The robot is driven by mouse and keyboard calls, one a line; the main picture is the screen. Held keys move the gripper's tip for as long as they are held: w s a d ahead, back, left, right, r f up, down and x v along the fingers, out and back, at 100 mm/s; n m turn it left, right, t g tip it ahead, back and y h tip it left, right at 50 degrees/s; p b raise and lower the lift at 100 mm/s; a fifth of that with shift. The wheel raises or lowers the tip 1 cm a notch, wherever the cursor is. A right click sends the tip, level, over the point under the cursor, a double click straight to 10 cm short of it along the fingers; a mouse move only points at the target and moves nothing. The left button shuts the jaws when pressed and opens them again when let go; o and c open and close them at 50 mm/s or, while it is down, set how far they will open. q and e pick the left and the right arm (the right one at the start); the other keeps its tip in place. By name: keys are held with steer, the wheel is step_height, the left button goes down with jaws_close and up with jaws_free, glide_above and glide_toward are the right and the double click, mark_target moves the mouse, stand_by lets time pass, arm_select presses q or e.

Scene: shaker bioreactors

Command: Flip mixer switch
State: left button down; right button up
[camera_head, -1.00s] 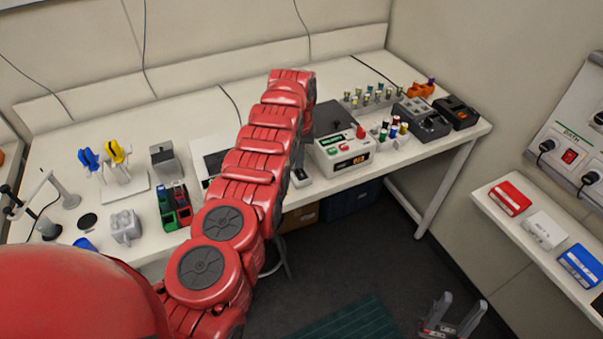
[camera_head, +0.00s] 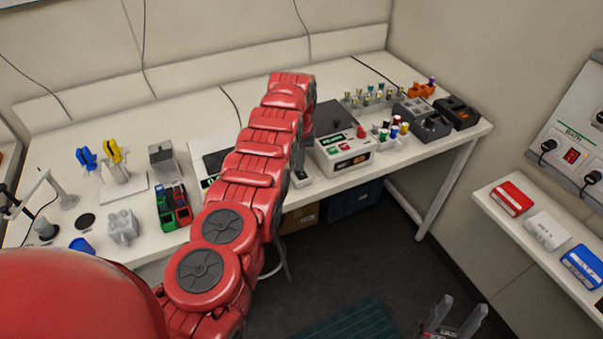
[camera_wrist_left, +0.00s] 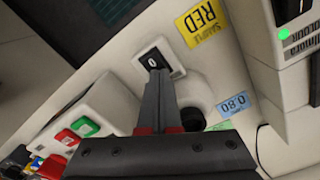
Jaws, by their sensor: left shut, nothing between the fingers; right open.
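In the left wrist view, a black rocker switch (camera_wrist_left: 158,61) marked 0 sits in a pale frame on a white device panel (camera_wrist_left: 135,82). My left gripper (camera_wrist_left: 158,76) is shut and empty. Its fingertips are at the lower edge of the switch in the picture; I cannot tell whether they touch it. A black knob (camera_wrist_left: 193,118) is beside the fingers, partly hidden. In the head view my red left arm hides the left gripper and the switch. My right gripper (camera_head: 458,312) is open and empty over the floor at the bottom right.
A yellow SAMPLE RED label (camera_wrist_left: 202,21) and a blue 0.80 label (camera_wrist_left: 230,104) are on the panel. Green and red buttons (camera_wrist_left: 76,131) show at lower left. In the head view a white device (camera_head: 345,153), vial racks (camera_head: 372,97) and a shelf (camera_head: 520,240) stand nearby.

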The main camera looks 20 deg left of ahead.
arm_select(q)
steer(key=shift+s+f, duration=0.1)
steer(key=shift+r+p, duration=0.8)
step_height(320, 180, up, 3)
steer(key=shift+r+p, duration=0.1)
steer(key=shift+p, duration=0.9)
steer(key=shift+r, duration=1.1)
